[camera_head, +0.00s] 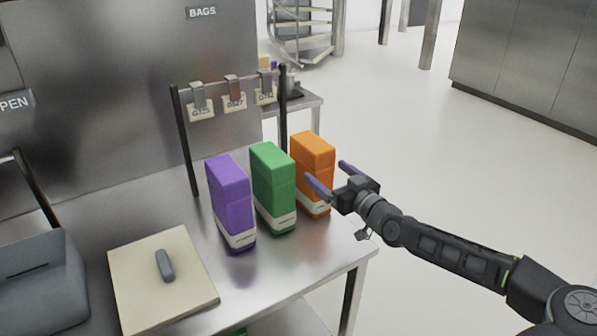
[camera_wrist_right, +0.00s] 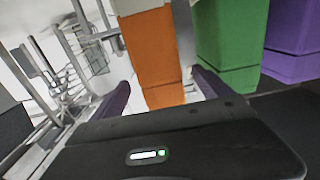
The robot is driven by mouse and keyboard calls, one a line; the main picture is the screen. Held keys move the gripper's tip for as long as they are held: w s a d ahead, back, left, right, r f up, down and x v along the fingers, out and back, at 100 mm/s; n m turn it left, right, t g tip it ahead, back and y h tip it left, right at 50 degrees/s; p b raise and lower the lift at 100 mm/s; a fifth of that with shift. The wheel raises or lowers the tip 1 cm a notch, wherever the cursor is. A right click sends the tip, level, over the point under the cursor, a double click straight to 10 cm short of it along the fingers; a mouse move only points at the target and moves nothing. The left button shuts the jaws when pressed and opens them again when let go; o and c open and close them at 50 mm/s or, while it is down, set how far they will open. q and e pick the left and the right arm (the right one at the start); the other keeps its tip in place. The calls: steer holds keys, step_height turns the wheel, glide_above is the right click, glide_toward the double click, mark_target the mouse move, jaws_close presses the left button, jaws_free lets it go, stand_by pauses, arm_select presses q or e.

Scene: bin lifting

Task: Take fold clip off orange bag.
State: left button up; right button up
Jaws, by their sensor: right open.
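The orange bag (camera_head: 314,150) stands upright at the right end of a row on the steel table. It also shows in the right wrist view (camera_wrist_right: 155,55), upside down, between the two fingers. My right gripper (camera_head: 332,174) is open, its purple-grey fingers at the bag's front and right side. I cannot tell whether either finger touches the bag. No clip can be made out clearly on the orange bag. A grey clip-like piece (camera_head: 165,265) lies on a pale board (camera_head: 140,305) at the front left. My left gripper is not in view.
A green bag (camera_head: 273,185) and a purple bag (camera_head: 231,205) stand close to the left of the orange bag. Behind them a dark rack (camera_head: 187,145) carries several clips with tags. A grey bin (camera_head: 40,290) sits at the left. The table's right edge is near the gripper.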

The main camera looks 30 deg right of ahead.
steer(key=shift+w, duration=0.15)
steer(key=shift+w+r, duration=0.1)
steer(key=shift+w, duration=1.15)
steer(key=shift+w, duration=0.1)
steer(key=w+p, duration=0.1)
steer(key=w, duration=0.4)
steer(key=shift+r, duration=0.1)
